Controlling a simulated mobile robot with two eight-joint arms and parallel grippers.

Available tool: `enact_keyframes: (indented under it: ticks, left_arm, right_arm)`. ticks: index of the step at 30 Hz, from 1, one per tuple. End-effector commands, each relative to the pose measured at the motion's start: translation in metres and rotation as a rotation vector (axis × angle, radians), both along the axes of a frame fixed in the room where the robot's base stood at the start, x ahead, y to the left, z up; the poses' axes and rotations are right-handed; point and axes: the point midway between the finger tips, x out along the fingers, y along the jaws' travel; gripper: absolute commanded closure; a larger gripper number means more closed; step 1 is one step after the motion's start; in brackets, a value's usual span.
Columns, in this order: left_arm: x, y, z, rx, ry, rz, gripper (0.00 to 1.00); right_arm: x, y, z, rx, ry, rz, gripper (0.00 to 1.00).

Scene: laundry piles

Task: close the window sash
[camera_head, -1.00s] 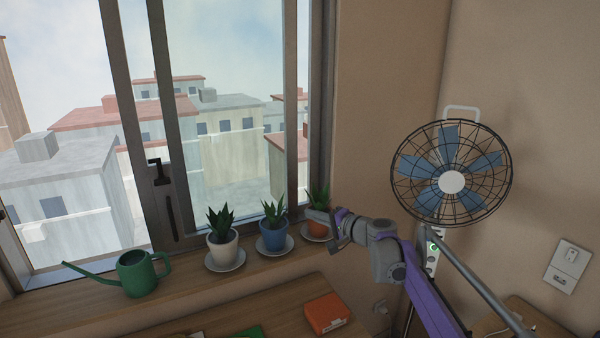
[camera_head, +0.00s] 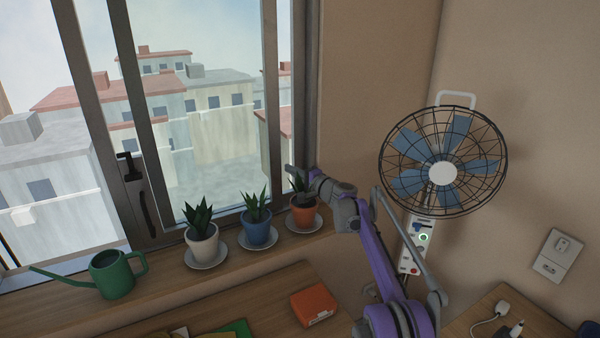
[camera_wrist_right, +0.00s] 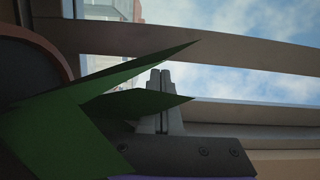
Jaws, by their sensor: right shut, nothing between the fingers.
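The window sash (camera_head: 137,110) is a grey metal frame with a dark latch and handle (camera_head: 130,166) on its left upright. Its right upright (camera_head: 271,100) stands a little left of the fixed window frame (camera_head: 303,90), with a strip of outdoors between. My right gripper (camera_head: 300,172) is at the window's lower right corner, by the leaves of the plant in the orange pot (camera_head: 303,213). In the right wrist view its fingers (camera_wrist_right: 160,100) are together and empty, with green leaves partly in front. I cannot tell whether they touch the sash. My left gripper is not in view.
A blue pot (camera_head: 257,229), a white pot (camera_head: 202,246) and a green watering can (camera_head: 112,274) line the sill (camera_head: 175,285). A fan (camera_head: 443,172) stands right of my right arm. An orange box (camera_head: 314,303) lies on the desk below.

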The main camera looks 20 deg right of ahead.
Motion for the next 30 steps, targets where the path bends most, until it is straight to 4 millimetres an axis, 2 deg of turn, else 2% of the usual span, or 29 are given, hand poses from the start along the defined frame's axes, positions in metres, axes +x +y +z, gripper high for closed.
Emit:
enact_keyframes:
  ticks: [6, 21, 26, 30]
  left_arm:
    - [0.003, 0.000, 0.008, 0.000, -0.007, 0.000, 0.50]
    - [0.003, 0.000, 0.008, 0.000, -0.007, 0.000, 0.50]
    - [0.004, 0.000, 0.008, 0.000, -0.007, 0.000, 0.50]
    - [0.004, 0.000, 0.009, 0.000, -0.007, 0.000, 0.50]
  right_arm:
    - [0.014, 0.006, 0.001, 0.000, -0.001, 0.000, 1.00]
    - [0.014, 0.011, 0.000, 0.000, 0.000, 0.001, 1.00]
    - [0.010, 0.030, 0.000, 0.000, 0.000, 0.004, 1.00]
    - [-0.001, 0.063, 0.000, 0.001, 0.000, 0.009, 1.00]
